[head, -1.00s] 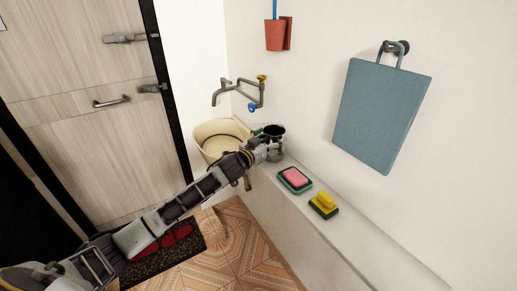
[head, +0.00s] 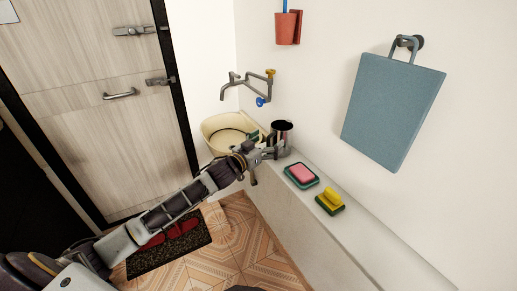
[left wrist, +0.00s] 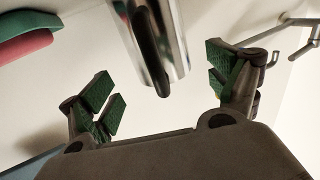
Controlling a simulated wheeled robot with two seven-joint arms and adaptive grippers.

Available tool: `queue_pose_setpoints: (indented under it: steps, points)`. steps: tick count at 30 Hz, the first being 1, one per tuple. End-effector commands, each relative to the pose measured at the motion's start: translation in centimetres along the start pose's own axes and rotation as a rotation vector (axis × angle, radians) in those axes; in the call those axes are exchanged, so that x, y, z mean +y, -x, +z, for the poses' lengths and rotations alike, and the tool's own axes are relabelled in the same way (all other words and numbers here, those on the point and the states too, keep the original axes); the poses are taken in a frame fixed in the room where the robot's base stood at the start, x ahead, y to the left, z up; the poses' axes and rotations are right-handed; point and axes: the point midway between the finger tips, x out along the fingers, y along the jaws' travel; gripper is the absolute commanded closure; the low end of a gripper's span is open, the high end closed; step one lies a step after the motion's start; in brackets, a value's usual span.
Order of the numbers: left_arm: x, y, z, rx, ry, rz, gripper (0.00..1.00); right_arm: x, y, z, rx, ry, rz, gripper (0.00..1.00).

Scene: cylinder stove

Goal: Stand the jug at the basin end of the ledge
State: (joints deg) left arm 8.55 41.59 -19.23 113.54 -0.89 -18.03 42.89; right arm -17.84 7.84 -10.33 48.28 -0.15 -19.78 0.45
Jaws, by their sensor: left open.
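The jug (head: 283,138) is a shiny metal cylinder with a dark rim. It stands upright on the ledge (head: 355,235), at the end beside the cream basin (head: 215,128). My left gripper (head: 272,153) is at the jug's near left side. In the left wrist view the jug (left wrist: 177,30) and its dark handle show ahead, between the spread green-padded fingers of the left gripper (left wrist: 162,90). The fingers are open, with a gap between them and the jug. The jug's base is hidden in the wrist view. My right gripper is out of view.
A pink soap on a green dish (head: 302,174) and a yellow-green sponge (head: 331,202) lie further along the ledge. A wall tap (head: 236,83) hangs above the basin. A blue board (head: 392,110) and a red cup (head: 287,28) hang on the wall. The ledge's near end is bare.

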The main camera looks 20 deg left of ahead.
Motion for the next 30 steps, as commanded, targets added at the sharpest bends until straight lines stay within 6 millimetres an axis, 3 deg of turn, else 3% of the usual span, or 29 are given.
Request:
queue_pose_setpoints:
  steps: [18,30]
  points:
    - [0.0,4.0,0.1,-0.001,0.000,0.001,0.11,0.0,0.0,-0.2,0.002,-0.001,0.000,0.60]
    - [0.0,5.0,0.0,0.000,0.000,0.001,0.11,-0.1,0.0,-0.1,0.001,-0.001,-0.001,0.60]
